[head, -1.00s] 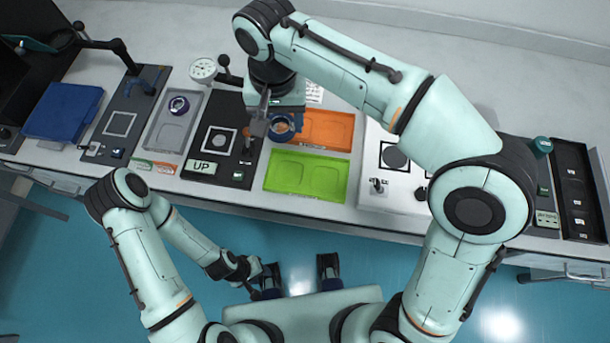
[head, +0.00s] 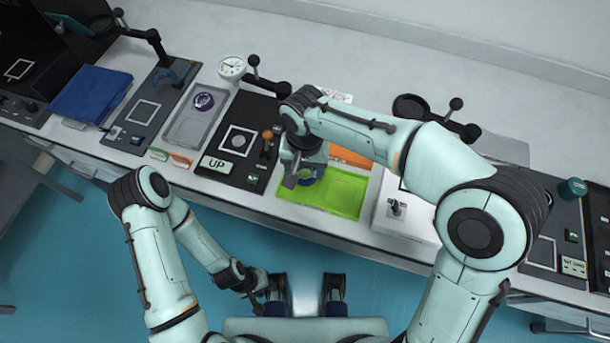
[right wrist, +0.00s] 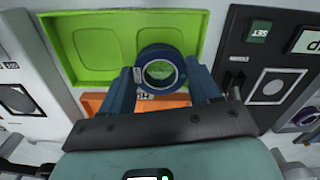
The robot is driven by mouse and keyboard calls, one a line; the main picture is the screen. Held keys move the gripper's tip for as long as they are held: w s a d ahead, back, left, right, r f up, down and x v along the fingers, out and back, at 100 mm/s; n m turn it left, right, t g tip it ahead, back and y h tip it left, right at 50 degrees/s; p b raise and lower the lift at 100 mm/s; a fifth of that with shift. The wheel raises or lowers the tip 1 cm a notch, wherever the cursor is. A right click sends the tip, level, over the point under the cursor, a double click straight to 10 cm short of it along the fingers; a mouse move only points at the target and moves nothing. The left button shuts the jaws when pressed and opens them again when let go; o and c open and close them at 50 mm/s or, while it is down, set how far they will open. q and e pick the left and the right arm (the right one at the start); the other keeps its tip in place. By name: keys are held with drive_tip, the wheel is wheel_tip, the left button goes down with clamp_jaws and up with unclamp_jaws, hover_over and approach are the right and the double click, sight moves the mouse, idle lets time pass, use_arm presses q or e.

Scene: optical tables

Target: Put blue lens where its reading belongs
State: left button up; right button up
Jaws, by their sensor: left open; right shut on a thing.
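The blue lens (right wrist: 143,85) is a ring with clear glass, held between the fingers of my right gripper (right wrist: 160,82) in the right wrist view. In the head view my right gripper (head: 304,180) hangs over the left part of the green tray (head: 345,207), and the lens shows only partly below it. The green tray (right wrist: 85,72) is seen through the glass; I cannot tell how high the lens is above it. The orange tray (head: 350,157) lies behind, mostly hidden by my arm. My left gripper (head: 258,287) is open and empty, in front of the table.
A grey tray (head: 186,126) holds a purple-rimmed lens (head: 204,101). A white station (head: 405,226) is right of the green tray.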

sight(305, 172)
drive_tip(key=shift+f+b, duration=0.3)
drive_tip(key=shift+f, duration=1.9)
drive_tip(key=o, duration=0.9)
drive_tip(key=shift+f, duration=0.15)
drive_tip(key=shift+r, duration=0.3)
wheel_tip(305, 172, up, 12)
drive_tip(key=shift+f+p, duration=0.1)
drive_tip(key=shift+p, duration=0.9)
